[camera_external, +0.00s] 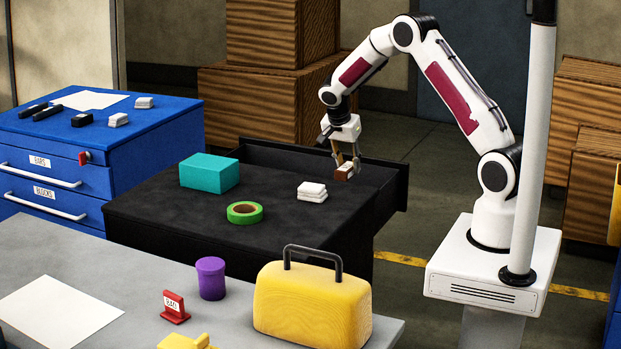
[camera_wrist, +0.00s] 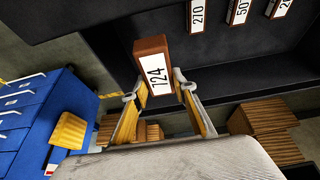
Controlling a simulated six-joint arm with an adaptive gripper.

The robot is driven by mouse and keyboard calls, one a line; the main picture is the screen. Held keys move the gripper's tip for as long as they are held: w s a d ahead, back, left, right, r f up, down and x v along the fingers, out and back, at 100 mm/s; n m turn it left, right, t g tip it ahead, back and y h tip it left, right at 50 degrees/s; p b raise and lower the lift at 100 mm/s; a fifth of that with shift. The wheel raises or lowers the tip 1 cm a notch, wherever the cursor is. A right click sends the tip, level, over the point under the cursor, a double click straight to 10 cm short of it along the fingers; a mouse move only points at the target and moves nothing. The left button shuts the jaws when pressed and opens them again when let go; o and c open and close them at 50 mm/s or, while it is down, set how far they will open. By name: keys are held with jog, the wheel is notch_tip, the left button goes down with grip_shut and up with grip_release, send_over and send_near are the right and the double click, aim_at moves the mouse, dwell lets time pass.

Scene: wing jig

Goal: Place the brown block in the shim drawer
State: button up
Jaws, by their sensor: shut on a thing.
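My gripper (camera_external: 345,158) points down and is shut on the brown block (camera_external: 344,173). In the wrist view the gripper's fingertips (camera_wrist: 156,86) hold the brown block (camera_wrist: 153,49) by its sides, and its white label reads 724 or similar. The block is over the open black drawer (camera_external: 398,185) at the back of the black cabinet; its height above the drawer floor is unclear. The drawer also shows in the wrist view (camera_wrist: 222,62). No label on this drawer is visible, so I cannot confirm it is the shim drawer.
Several brown labelled blocks (camera_wrist: 198,14) lie in a row in the wrist view, apparently inside the drawer. The black cabinet top (camera_external: 160,212) carries a teal box (camera_external: 210,173), a green tape roll (camera_external: 244,212) and stacked white pieces (camera_external: 311,191). A blue cabinet (camera_external: 150,135) stands at left.

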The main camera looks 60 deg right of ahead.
jog(key=shift+f, duration=0.1)
notch_tip(320, 180, down, 6)
dwell(0.5)
jog(key=shift+f, duration=1.9)
jog(key=shift+f, duration=0.6)
jog(key=o, duration=1.2)
